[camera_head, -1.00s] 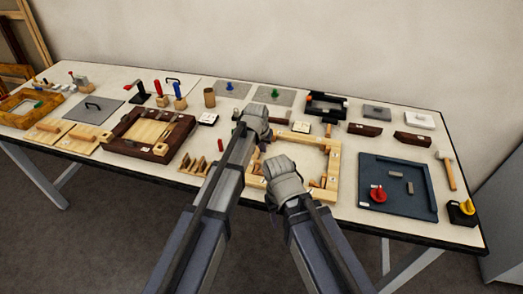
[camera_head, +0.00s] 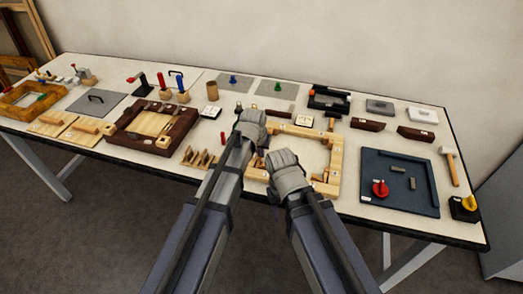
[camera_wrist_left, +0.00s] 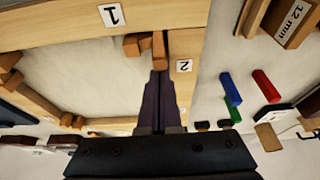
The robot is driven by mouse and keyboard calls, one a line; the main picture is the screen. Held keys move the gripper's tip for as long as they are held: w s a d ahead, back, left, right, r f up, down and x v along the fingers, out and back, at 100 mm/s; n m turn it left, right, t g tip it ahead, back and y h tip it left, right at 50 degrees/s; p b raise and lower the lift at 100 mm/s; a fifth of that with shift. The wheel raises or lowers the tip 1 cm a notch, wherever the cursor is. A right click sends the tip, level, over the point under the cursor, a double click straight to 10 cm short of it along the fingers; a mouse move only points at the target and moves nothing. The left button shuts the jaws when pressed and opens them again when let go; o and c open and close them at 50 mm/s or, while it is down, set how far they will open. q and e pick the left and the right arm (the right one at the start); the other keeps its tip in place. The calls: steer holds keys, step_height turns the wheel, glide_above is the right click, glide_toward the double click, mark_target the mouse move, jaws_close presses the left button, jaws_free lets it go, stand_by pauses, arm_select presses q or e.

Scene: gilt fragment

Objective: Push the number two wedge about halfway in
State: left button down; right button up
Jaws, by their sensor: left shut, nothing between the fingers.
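The light wooden frame (camera_head: 333,175) lies on the table, its left side partly hidden behind my arms. In the left wrist view, its bars carry the labels 1 and 2 (camera_wrist_left: 183,66). A small wooden wedge (camera_wrist_left: 158,48) lies along the inner edge of the number two bar, beside another wooden piece (camera_wrist_left: 136,45). My left gripper (camera_wrist_left: 159,76) is shut and empty, its tips at the near end of the wedge; I cannot tell whether they touch. In the head view, my left gripper (camera_head: 252,128) is over the frame's left side. My right gripper (camera_head: 286,168) is nearer; its fingers are hidden.
A dark wooden frame (camera_head: 183,137) stands to the left, with small wooden blocks (camera_head: 197,158) beside it. A blue-grey tray (camera_head: 400,205) with a red knob is on the right. Red and blue sticks (camera_wrist_left: 266,86) lie close by in the left wrist view.

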arm_select(q)
steer(key=shift+w+d, duration=0.1)
steer(key=shift+w, duration=0.35)
steer(key=w, duration=0.2)
steer(key=w+d, duration=0.1)
steer(key=shift+w, duration=0.35)
steer(key=s+p+v, duration=0.1)
steer(key=p+v, duration=0.9)
steer(key=s+a+f+m+h+b, duration=0.2)
steer(key=s+a+m+h+b, duration=0.3)
steer(key=m, duration=1.1)
steer(key=shift+s+a+m+t+b, duration=0.3)
steer(key=shift+s+a+m+t, duration=0.1)
steer(key=shift+s+a, duration=1.05)
